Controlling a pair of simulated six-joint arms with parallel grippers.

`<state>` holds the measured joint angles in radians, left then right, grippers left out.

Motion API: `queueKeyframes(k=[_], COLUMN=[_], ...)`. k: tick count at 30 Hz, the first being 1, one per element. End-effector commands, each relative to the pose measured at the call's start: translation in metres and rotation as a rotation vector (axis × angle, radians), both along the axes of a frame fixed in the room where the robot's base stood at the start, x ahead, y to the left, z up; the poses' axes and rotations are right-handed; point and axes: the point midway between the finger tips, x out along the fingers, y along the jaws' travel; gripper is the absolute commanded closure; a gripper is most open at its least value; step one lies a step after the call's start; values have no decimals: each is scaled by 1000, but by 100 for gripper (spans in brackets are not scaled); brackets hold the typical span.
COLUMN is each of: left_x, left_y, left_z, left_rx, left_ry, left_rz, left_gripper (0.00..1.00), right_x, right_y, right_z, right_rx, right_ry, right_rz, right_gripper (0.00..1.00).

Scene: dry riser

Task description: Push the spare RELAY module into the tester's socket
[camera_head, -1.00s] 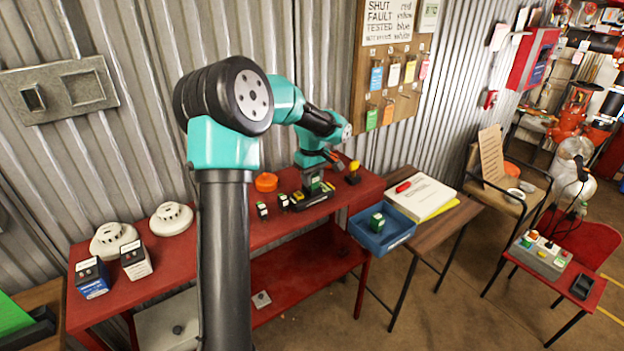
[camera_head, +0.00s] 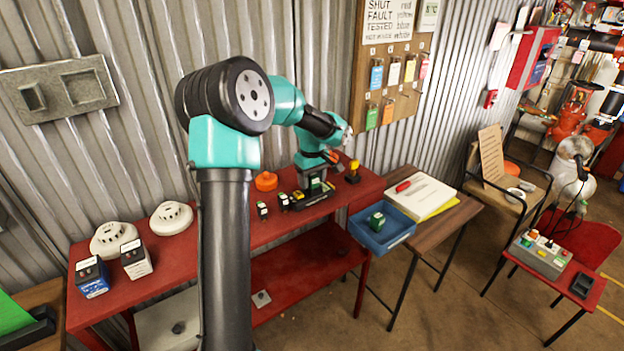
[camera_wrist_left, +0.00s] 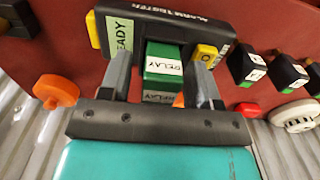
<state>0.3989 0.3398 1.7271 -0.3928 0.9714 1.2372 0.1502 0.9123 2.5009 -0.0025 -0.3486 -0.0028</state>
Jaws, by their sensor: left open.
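A green RELAY module (camera_wrist_left: 163,62) with a white label sits upright at the black tester (camera_wrist_left: 140,30) in the left wrist view. The tester bears a green READY label. My left gripper (camera_wrist_left: 166,88) is open, with one finger on each side of the module and a gap showing beside it. How deep the module sits in the socket is hard to tell. In the head view, my left gripper (camera_head: 315,180) points down over the tester (camera_head: 310,202) on the red bench. Another green module (camera_head: 377,219) sits in the blue tray. My right gripper is out of view.
Two small dark modules (camera_head: 262,208) (camera_head: 283,201) stand left of the tester. An orange round piece (camera_head: 266,181) is behind them. The blue tray (camera_head: 400,238) is further right.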

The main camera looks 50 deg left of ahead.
Motion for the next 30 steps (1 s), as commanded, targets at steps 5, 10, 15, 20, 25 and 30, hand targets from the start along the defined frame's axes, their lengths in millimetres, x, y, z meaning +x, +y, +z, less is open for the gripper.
queueKeyframes(k=[5,10,15,20,25,30], left_x=[0,0,1,1,1,0], left_y=[0,0,0,0,0,0], left_z=[9,31,63,93,115,123], left_rx=[1,2,1,1,1,0], left_ry=[-1,-3,-4,-3,-2,0], left_rz=[0,0,-1,0,0,0], left_gripper=[43,43,43,43,43,43], right_x=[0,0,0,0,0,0], right_y=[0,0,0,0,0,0], right_z=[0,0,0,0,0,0], right_rx=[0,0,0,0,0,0], right_ry=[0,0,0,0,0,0], right_rz=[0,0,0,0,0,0], right_gripper=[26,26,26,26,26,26])
